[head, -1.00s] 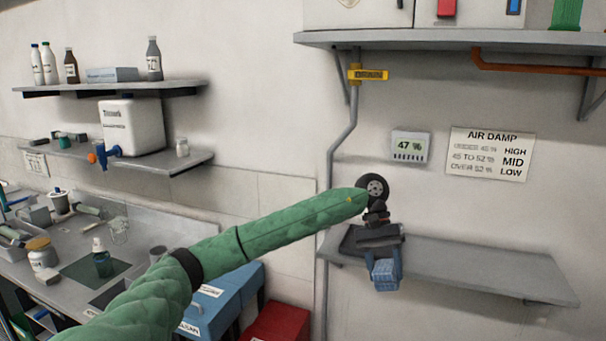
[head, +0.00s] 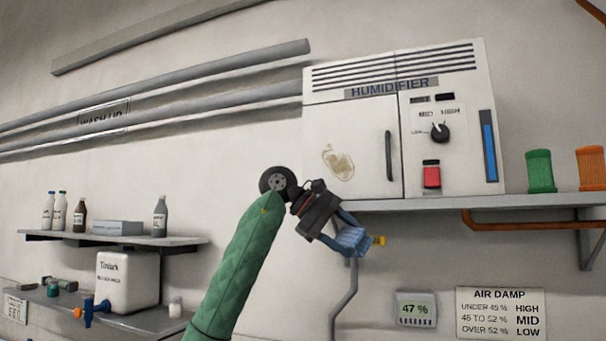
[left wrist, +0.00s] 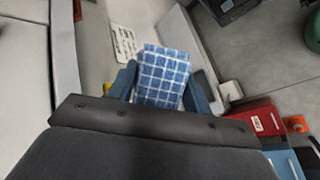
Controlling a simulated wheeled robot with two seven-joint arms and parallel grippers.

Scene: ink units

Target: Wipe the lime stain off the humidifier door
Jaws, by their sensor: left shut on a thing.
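The white humidifier (head: 440,75) stands on a wall shelf in the head view. Its door (head: 350,120) is shut, with a dark vertical handle (head: 388,155) on its right side. The tan lime stain (head: 338,162) is on the lower left of the door. The cloth (left wrist: 162,75) also shows between the fingers in the left wrist view. My right gripper is not in view.
The humidifier's shelf (head: 480,204) also bears a green spool (head: 540,171) and an orange spool (head: 591,168). A grey pipe (head: 346,300) and yellow tag (head: 379,240) are by the gripper. Lower left, a shelf (head: 110,239) holds several bottles.

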